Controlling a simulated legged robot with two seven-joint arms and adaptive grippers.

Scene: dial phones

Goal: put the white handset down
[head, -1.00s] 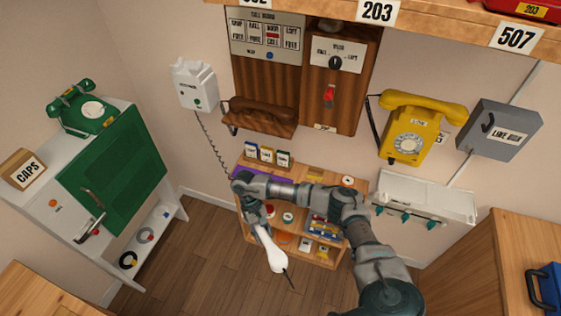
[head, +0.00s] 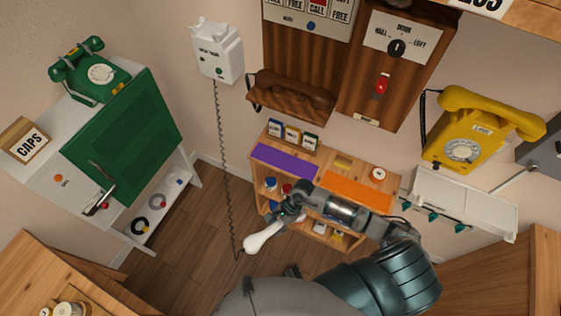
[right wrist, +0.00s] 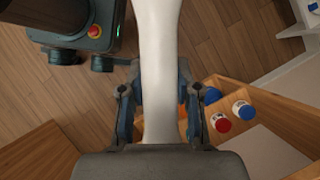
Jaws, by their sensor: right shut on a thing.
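The white handset (head: 262,238) is held in the air above the floor, in front of the low wooden shelf. It slopes down to the left from my right gripper (head: 286,216). In the right wrist view the handset (right wrist: 157,45) runs lengthwise between the two fingers of my right gripper (right wrist: 158,98), which are shut on it. The white wall phone (head: 217,52) hangs on the wall at the upper left, with a dark coiled cord dropping from it towards the handset's lower end. My left gripper is out of view.
The wooden shelf (head: 387,174) has a purple mat (head: 284,161) and an orange mat (head: 356,190) on top. A brown handset (head: 290,94) and a yellow phone (head: 465,146) are on the wall. A green phone (head: 94,72) stands on the left cabinet. Floor (head: 190,245) is clear left of the shelf.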

